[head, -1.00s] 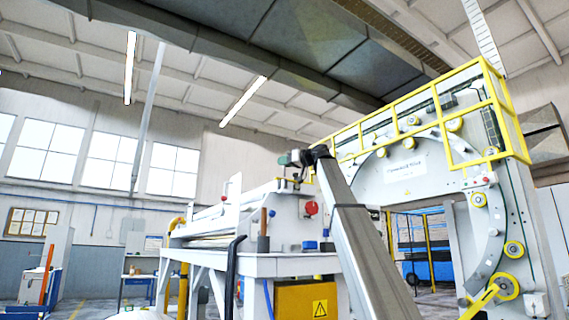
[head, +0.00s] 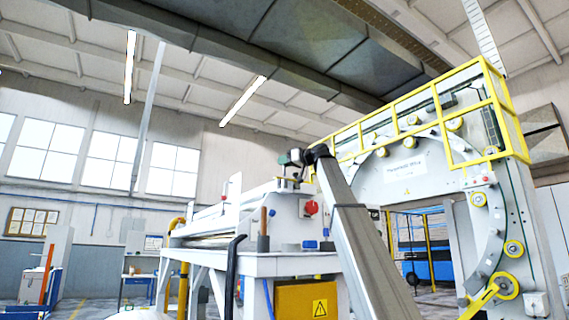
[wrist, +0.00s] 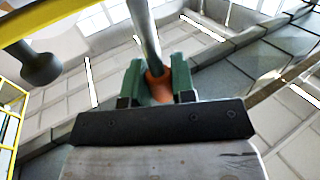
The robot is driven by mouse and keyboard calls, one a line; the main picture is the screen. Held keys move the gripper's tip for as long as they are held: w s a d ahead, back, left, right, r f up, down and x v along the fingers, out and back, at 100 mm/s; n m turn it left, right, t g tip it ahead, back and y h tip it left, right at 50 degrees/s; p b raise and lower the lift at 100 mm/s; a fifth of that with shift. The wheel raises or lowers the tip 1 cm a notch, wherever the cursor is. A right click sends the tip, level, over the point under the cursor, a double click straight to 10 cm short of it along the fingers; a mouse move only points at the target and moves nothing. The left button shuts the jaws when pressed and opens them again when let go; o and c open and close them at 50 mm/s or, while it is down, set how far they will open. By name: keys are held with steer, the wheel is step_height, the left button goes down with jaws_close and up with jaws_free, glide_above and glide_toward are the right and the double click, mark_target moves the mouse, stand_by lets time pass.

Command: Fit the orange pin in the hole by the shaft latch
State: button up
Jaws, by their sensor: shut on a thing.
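The orange pin (wrist: 158,88) shows in the wrist view as a short orange piece between the two green fingers of my gripper (wrist: 159,80). My gripper is shut on it. A grey rod (wrist: 145,35) runs from the orange piece up to the top edge of the picture; I cannot tell whether it is part of the pin. In the head view my gripper (head: 288,159) is small, above the white machine, and the pin cannot be made out. The hole and the shaft latch cannot be made out in either view.
A yellow bar (wrist: 55,18) with a dark round knob (wrist: 41,68) is close by at the upper left of the wrist view. The head view shows the white machine (head: 280,263), a red switch (head: 311,208) and a ring-shaped wrapping frame (head: 385,180) with yellow rails.

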steer(key=shift+f, duration=2.35)
steer(key=shift+r, duration=0.1)
steer(key=shift+r, duration=1.95)
steer(key=shift+f, duration=2)
stand_by(0.6)
steer(key=o, duration=1)
steer(key=shift+f, duration=0.1)
